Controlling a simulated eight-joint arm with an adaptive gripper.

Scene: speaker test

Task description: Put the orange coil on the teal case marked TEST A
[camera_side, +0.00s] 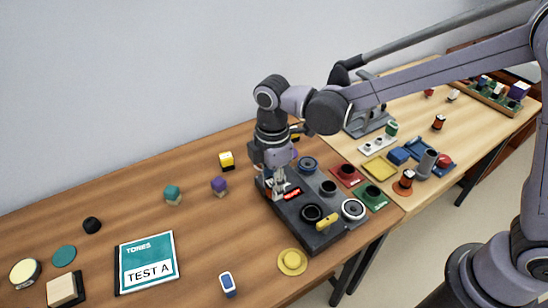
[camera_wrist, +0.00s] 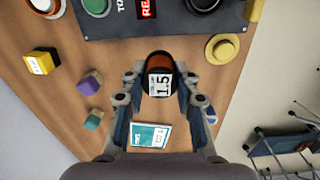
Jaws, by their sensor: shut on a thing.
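My gripper (camera_side: 277,188) is over the near left part of the dark grey board. In the wrist view, my gripper (camera_wrist: 158,88) is shut on the orange coil (camera_wrist: 159,62), which has a black rim and a white label reading 1.5. In the side view the coil is mostly hidden by the fingers. The teal case (camera_side: 147,258), marked TEST A, lies flat on the brown table at the front left, well apart from the gripper. It also shows small between the fingers in the wrist view (camera_wrist: 150,136).
The dark grey board (camera_side: 322,239) carries black round parts and a yellow piece. A yellow hat-like piece (camera_side: 292,261), a blue-and-white piece (camera_side: 227,284), a purple block (camera_side: 219,186) and a teal block (camera_side: 173,194) stand around. Table between board and case is largely clear.

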